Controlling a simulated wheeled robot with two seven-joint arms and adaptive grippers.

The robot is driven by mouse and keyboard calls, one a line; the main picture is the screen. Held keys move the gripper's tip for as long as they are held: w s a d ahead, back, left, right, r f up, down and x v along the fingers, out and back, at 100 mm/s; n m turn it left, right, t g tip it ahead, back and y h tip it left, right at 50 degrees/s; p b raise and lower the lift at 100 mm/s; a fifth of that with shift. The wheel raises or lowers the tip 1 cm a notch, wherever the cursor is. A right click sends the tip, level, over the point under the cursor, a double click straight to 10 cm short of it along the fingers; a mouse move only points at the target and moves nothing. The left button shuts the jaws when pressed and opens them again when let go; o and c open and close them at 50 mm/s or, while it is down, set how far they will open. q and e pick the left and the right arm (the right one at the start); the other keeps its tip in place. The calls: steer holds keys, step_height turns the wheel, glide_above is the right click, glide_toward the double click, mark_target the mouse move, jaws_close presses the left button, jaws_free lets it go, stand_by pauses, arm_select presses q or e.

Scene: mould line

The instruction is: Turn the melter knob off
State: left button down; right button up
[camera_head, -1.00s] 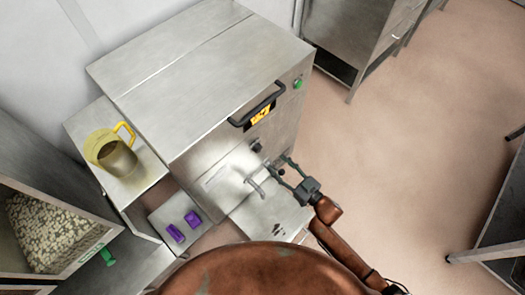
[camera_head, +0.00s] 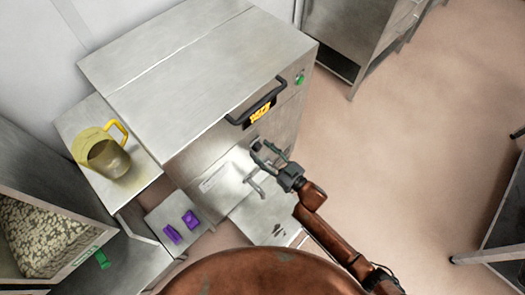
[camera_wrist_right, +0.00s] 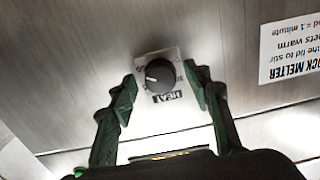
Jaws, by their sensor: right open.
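The melter (camera_head: 190,75) is a large steel box with a black handle and an orange display on its front. Its black round knob (camera_wrist_right: 159,77) sits on a small plate marked HEAT, upside down in the right wrist view. The knob's white mark points to the left in that view. My right gripper (camera_head: 268,153) is open at the melter's front, its two fingers on either side of the knob in the wrist view. I cannot tell whether they touch it. In the head view the gripper largely hides the knob. My left gripper is not in view.
A metal spout (camera_head: 254,182) sticks out just below the right gripper. A yellow-handled jug (camera_head: 108,158) stands on the shelf to the left. Purple blocks (camera_head: 190,219) lie on a small plate, near a bin of pale pellets (camera_head: 40,235).

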steer(key=shift+c, duration=0.3)
steer(key=c, duration=1.1)
